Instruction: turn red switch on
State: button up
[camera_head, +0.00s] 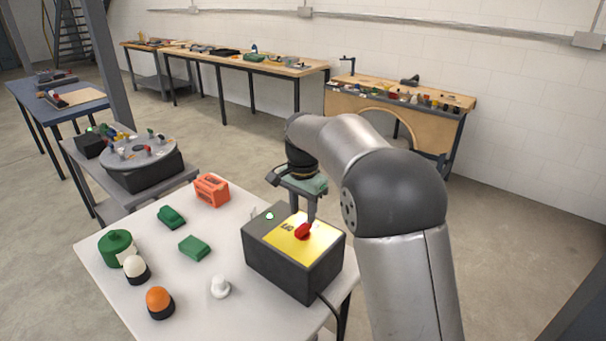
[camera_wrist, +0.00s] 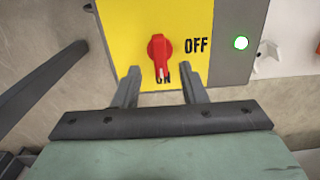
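The red switch (camera_head: 303,231) is a rotary knob on the yellow plate (camera_head: 286,241) of a black box (camera_head: 284,272) on the white table. In the wrist view the red switch (camera_wrist: 159,48) points down at the partly covered ON label (camera_wrist: 163,79), its white mark towards that label. The OFF label (camera_wrist: 196,46) is to its right. A small green light (camera_wrist: 241,42) on the box glows. My gripper (camera_head: 302,216) is above the knob; in the wrist view my gripper (camera_wrist: 160,72) is open, one finger either side of the knob's lower end, with visible gaps.
The white table (camera_head: 226,238) also holds an orange block (camera_head: 212,190), green parts (camera_head: 194,248), a white knob (camera_head: 220,287), an orange button (camera_head: 159,301) and a white button (camera_head: 135,269). A cable (camera_head: 327,302) leaves the box. A turntable (camera_head: 137,154) stands behind left.

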aim_at(303, 226)
notch_tip(303, 226, up, 13)
dwell(0.3)
jog(key=shift+r, duration=0.1)
jog(key=s+d+f+n, duration=0.2)
jog(key=s+d, duration=0.3)
jog(key=s, duration=0.2)
jog(key=s+d+f+n, duration=0.2)
jog(key=s+d+f, duration=0.1)
jog(key=s+d, duration=0.35)
jog(key=s+d+f+n, duration=0.2)
jog(key=s+f, duration=0.3)
jog(key=s, duration=0.5)
jog(key=s+d+f+n, duration=0.1)
jog(key=s+d+f, duration=0.2)
jog(key=s+f, duration=0.3)
jog(key=s, duration=0.3)
jog(key=shift+s+n+t, duration=0.3)
jog(key=shift+s+n, duration=0.05)
jog(key=shift+n, duration=0.05)
jog(key=shift+f, duration=0.1)
